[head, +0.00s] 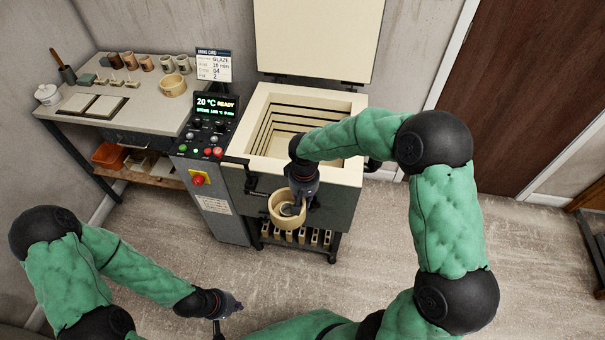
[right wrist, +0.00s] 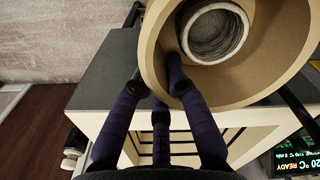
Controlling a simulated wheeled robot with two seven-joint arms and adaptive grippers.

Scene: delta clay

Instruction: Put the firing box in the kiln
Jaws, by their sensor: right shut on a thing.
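The firing box (head: 279,214) is a round tan tub with a small grey-white pot (head: 288,208) inside. My right gripper (head: 299,200) is shut on its wall and holds it in front of the kiln's front face, below the rim. The right wrist view shows the box (right wrist: 262,85) tilted in that picture, with my fingers (right wrist: 172,75) at its wall and the pot (right wrist: 215,35) inside. The kiln (head: 345,173) stands with its lid (head: 318,40) raised; the visible part of its chamber looks empty. My left gripper (head: 230,312) is low at the front, apart from everything, its fingers spread and empty.
A control panel (head: 212,122) reading 20 °C READY stands left of the kiln. A worktable (head: 140,105) with cups, a second round tan tub (head: 173,85) and tools is at the left. Kiln posts (head: 300,237) sit on a shelf below the kiln. The floor in front is clear.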

